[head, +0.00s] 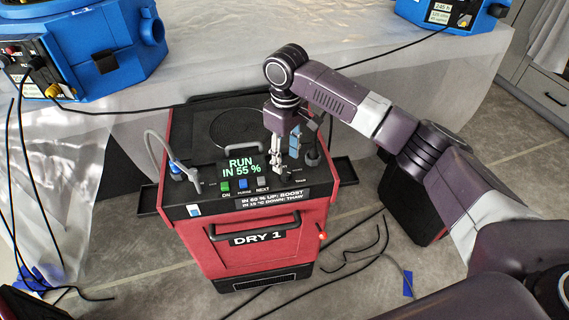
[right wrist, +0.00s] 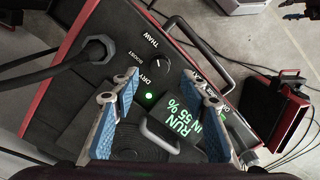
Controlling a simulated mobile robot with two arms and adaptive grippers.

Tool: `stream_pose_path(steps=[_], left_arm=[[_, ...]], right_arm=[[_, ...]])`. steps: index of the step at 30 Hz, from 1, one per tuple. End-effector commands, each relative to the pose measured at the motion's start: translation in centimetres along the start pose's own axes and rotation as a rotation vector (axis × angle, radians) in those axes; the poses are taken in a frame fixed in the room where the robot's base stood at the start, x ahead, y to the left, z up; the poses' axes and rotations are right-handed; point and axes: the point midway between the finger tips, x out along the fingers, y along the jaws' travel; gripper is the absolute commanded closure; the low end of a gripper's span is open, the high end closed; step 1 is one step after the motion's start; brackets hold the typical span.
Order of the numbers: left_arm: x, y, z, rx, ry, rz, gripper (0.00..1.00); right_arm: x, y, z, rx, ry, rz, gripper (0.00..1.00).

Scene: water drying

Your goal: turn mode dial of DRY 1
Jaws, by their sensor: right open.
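The red DRY 1 unit (head: 252,256) stands on the floor with a sloped black control panel on top. Its screen (head: 243,164) reads "RUN IN 55 %". In the right wrist view the black mode dial (right wrist: 160,63) sits among the labels DRY, BOOST and THAW; its exact pointing is too small to tell. A green light (right wrist: 149,96) glows beside DRY. My right gripper (head: 284,165) hangs pointing down over the panel's right part, hiding the dial in the head view. In the right wrist view its blue-padded fingers (right wrist: 160,82) are apart, empty, with the dial ahead of their gap. My left gripper is out of view.
A carry handle (head: 254,227) juts from the unit's front. A grey hose (head: 160,150) arches at the panel's left. Green, blue and grey buttons (head: 243,184) sit below the screen. Blue machines (head: 80,45) stand behind on sheeting. Black cables (head: 350,262) lie on the floor at right.

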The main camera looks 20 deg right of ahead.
Motion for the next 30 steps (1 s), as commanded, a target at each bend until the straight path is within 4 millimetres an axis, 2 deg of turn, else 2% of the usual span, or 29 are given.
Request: stream_pose_path(steps=[3, 7, 12, 17, 20, 30], left_arm=[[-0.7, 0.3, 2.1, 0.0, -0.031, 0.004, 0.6], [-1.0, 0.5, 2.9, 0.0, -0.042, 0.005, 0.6], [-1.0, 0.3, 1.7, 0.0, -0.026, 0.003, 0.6], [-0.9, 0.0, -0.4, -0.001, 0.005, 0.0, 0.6], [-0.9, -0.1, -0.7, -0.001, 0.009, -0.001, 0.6], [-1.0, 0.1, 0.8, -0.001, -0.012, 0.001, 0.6]], right_arm=[[2.0, 0.0, 0.1, 0.002, -0.004, 0.0, 0.59], [3.8, 0.0, 0.1, 0.002, -0.002, 0.0, 0.59], [4.9, 0.0, 0.0, 0.001, 0.0, 0.0, 0.59], [5.1, 0.0, 0.0, 0.0, 0.0, 0.001, 0.59], [5.1, 0.0, 0.0, 0.0, 0.0, 0.001, 0.59], [5.1, 0.0, 0.0, 0.001, 0.001, 0.001, 0.96]])
